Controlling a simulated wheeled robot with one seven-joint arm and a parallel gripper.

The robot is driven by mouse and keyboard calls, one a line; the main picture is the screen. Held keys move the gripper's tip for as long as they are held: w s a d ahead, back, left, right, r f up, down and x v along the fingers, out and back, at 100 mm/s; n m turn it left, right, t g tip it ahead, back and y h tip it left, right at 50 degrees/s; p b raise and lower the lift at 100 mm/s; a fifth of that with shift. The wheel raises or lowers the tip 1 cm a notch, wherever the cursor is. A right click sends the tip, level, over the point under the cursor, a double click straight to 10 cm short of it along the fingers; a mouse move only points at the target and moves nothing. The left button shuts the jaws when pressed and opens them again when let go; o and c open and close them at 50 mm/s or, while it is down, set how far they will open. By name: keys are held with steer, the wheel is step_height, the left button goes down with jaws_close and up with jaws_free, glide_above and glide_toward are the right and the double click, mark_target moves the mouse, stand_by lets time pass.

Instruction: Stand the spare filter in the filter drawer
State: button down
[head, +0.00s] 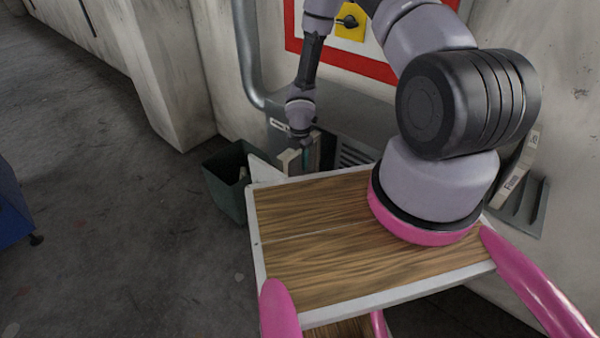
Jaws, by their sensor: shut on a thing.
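My gripper (302,138) is small and far off in the head view, pointing down beside the grey metal unit at the wall. It is shut on the spare filter (290,160), which shows as a narrow upright piece with a pale beige frame edge just below the jaws. The jaws and the table edge hide part of it. The filter drawer cannot be made out clearly; it seems to belong to the grey metal unit (365,125) with the louvred front, partly behind my arm. I cannot tell whether the filter touches the drawer.
A wood-topped surface with a white rim (258,262) lies in front. A dark green bin (224,186) stands on the floor left of it, with a pale panel (266,172) beside it. A blue object (10,210) is at far left. The floor between is clear.

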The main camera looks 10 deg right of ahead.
mark_target(300, 172)
steer(key=shift+f, duration=2.8)
steer(key=c, duration=0.5)
jaws_free()
